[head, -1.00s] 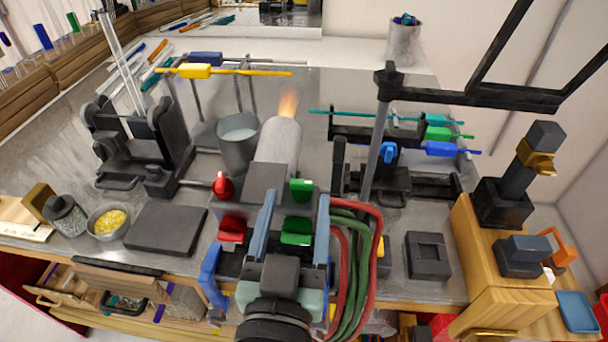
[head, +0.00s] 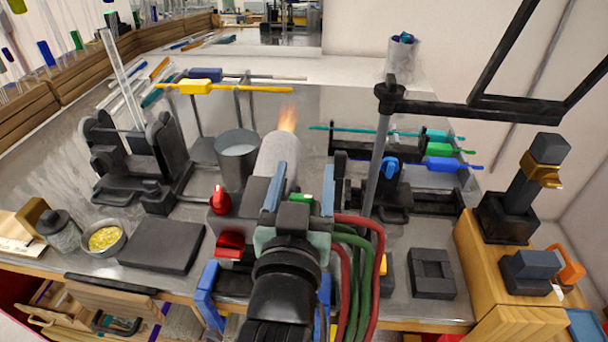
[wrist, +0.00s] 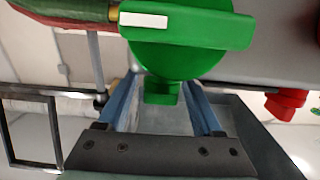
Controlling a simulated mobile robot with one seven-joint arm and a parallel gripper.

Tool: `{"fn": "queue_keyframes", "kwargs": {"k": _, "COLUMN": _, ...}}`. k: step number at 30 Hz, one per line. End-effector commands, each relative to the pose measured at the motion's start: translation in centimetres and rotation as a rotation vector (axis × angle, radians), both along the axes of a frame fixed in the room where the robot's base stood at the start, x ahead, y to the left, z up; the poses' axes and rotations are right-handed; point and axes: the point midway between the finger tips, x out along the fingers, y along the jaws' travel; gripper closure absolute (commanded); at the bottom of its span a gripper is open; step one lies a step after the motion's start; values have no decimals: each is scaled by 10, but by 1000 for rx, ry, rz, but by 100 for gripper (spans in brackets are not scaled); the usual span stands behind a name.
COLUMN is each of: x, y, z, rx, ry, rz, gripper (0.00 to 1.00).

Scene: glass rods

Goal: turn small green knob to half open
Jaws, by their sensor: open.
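The small green knob (head: 302,198) is on the right side of the grey burner body, between my fingertips in the head view. In the wrist view, the small green knob (wrist: 162,93) shows below a large round green knob (wrist: 178,40) with a white mark on its bar. My gripper (head: 301,190) is open, with one blue finger on each side of the small knob. In the wrist view my gripper (wrist: 160,88) shows a gap on both sides of it. I cannot tell how deep the fingers reach. The large green knob is hidden behind my gripper in the head view.
A small red knob (head: 219,200) and a larger red knob (head: 230,245) are at the burner's left. A flame (head: 287,119) burns at the nozzle. Red and green hoses (head: 357,260) hang close on the right. A grey cup (head: 238,160) stands behind left.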

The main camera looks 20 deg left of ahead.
Motion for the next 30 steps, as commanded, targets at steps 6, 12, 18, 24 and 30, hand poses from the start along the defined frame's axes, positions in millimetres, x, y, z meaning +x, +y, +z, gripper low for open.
{"fn": "queue_keyframes", "kwargs": {"k": 6, "x": 0, "y": 0, "z": 0, "rx": 0, "ry": 0, "rz": 0, "gripper": 56}}
{"fn": "queue_keyframes", "kwargs": {"k": 12, "x": 0, "y": 0, "z": 0, "rx": 0, "ry": 0, "rz": 0, "gripper": 92}}
{"fn": "queue_keyframes", "kwargs": {"k": 18, "x": 0, "y": 0, "z": 0, "rx": 0, "ry": 0, "rz": 0, "gripper": 100}}
{"fn": "queue_keyframes", "kwargs": {"k": 24, "x": -1, "y": 0, "z": -1, "rx": -3, "ry": -2, "rz": 15, "gripper": 100}}
{"fn": "queue_keyframes", "kwargs": {"k": 30, "x": -1, "y": 1, "z": -1, "rx": -12, "ry": -6, "rz": 75, "gripper": 100}}
